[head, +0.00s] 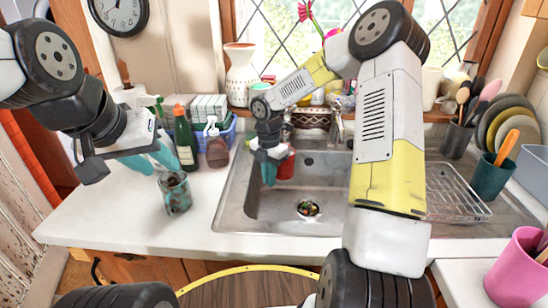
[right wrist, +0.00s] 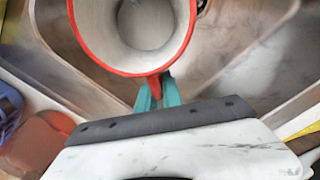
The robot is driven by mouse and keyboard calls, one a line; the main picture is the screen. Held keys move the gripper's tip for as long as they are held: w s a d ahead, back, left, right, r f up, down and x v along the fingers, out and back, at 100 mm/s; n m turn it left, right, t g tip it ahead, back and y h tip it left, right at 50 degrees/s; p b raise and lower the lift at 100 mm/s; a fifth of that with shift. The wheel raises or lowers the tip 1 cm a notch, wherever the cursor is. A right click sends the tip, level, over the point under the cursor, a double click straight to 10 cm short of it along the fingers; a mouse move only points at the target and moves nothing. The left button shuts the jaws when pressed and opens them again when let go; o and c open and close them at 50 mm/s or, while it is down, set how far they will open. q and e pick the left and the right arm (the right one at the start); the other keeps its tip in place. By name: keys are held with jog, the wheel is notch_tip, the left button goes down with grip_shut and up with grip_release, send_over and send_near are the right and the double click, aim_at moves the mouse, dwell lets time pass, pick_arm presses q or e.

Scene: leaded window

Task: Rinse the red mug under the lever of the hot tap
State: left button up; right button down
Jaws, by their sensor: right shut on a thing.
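The red mug (head: 286,167) is at the back left of the sink basin, partly hidden behind my right gripper (head: 269,174). In the right wrist view the mug (right wrist: 75,32) has a red rim and a pale, empty-looking inside, and its opening faces the camera. My right gripper (right wrist: 157,92) is shut on the mug's handle with its teal fingers. Metal tap parts (head: 336,128) show behind the basin, but my right arm covers part of this area and I cannot tell the hot lever. My left gripper (head: 150,160) is open and empty above the left counter.
The sink basin (head: 235,205) has a drain (head: 308,209) with scraps in it. A dark-spotted glass (head: 175,193), a green bottle (head: 185,140) and a blue caddy (head: 228,134) stand left. The front left counter is clear.

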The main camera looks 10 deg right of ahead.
jog(key=shift+s+d, duration=0.15)
jog(key=shift+d, duration=0.15)
jog(key=s+a, duration=0.3)
jog(key=s, duration=0.4)
jog(key=shift+a, duration=0.35)
dwell(0.3)
dwell(0.8)
dwell(0.4)
jog(key=s+a+r, duration=0.2)
jog(key=s+r, duration=0.2)
jog(key=shift+s+a, duration=0.2)
jog(key=shift+s, duration=0.05)
dwell(0.6)
